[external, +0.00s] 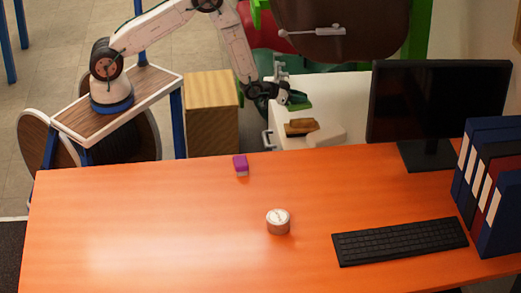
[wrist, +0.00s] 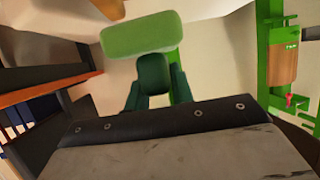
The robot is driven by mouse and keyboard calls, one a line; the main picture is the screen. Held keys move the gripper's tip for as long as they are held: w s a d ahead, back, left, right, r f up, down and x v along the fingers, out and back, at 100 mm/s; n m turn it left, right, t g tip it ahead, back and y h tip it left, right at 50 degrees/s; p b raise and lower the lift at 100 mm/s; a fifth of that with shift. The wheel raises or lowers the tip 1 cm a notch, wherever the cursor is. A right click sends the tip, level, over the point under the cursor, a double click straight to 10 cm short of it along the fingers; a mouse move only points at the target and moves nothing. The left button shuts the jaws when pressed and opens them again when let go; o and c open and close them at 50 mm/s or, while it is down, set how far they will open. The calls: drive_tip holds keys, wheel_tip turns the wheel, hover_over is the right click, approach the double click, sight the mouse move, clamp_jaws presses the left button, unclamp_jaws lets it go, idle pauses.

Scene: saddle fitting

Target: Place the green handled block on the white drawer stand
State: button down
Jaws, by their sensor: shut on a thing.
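The green handled block (external: 301,106) is at the left part of the white drawer stand's top (external: 345,93). In the wrist view its light green slab (wrist: 141,38) is beyond my fingers. My gripper (external: 287,96) is shut on its darker green handle; in the wrist view the fingers (wrist: 155,85) flank that handle. The slab is over the pale stand top; I cannot tell whether it touches. In the external view my gripper hides part of the block.
A brown block (external: 301,126) and a whitish block (external: 327,135) sit close by on the stand. A wooden box (external: 211,110) stands to its left. The orange desk (external: 150,215) holds a monitor (external: 437,100), keyboard (external: 400,241), purple item (external: 240,163) and round tin (external: 278,222).

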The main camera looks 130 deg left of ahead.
drive_tip(key=s+a+f+n+g+y, duration=0.1)
drive_tip(key=s+a+f+n+g, duration=0.15)
drive_tip(key=s+a, duration=0.35)
drive_tip(key=shift+w+a+f, duration=0.1)
drive_tip(key=shift+w+f, duration=0.1)
drive_tip(key=shift+f, duration=0.85)
drive_tip(key=shift+w+a+f, duration=0.1)
drive_tip(key=shift+w+f, duration=0.05)
drive_tip(key=shift+f, duration=0.9)
drive_tip(key=shift+w+a+f, duration=0.1)
drive_tip(key=shift+w+f, duration=0.1)
drive_tip(key=shift+f, duration=0.85)
drive_tip(key=shift+d+f, duration=0.1)
drive_tip(key=shift+f, duration=0.5)
drive_tip(key=c, duration=1.1)
unclamp_jaws()
